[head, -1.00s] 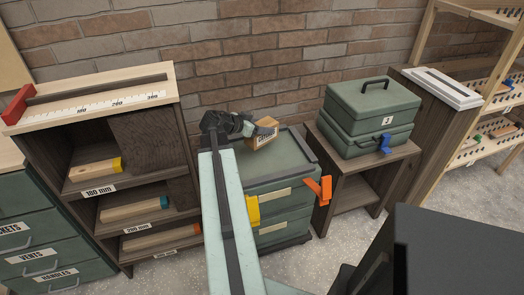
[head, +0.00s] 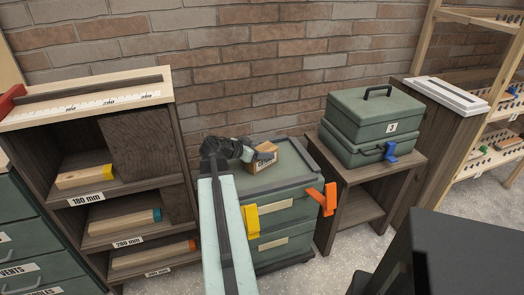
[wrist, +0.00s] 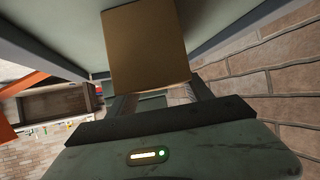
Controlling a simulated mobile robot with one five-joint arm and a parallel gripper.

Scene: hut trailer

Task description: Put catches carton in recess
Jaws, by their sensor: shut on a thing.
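The small brown carton (head: 263,161) with a pale label is held by my gripper (head: 246,153) over the green top of a stacked tool case (head: 285,178). Dark raised strips edge that top and bound a shallow sunken area, which I take as the recess. In the wrist view the carton (wrist: 147,45) fills the upper middle, and my gripper (wrist: 162,97) is shut on its near end. I cannot tell whether the carton touches the case top. My arm hides the left part of the top.
Yellow (head: 251,221) and orange (head: 330,199) latches stick out from the stack. A wooden shelf unit (head: 135,85) stands left. A dark stand (head: 375,185) with a green case (head: 372,118) stands right. The brick wall (head: 240,75) is behind.

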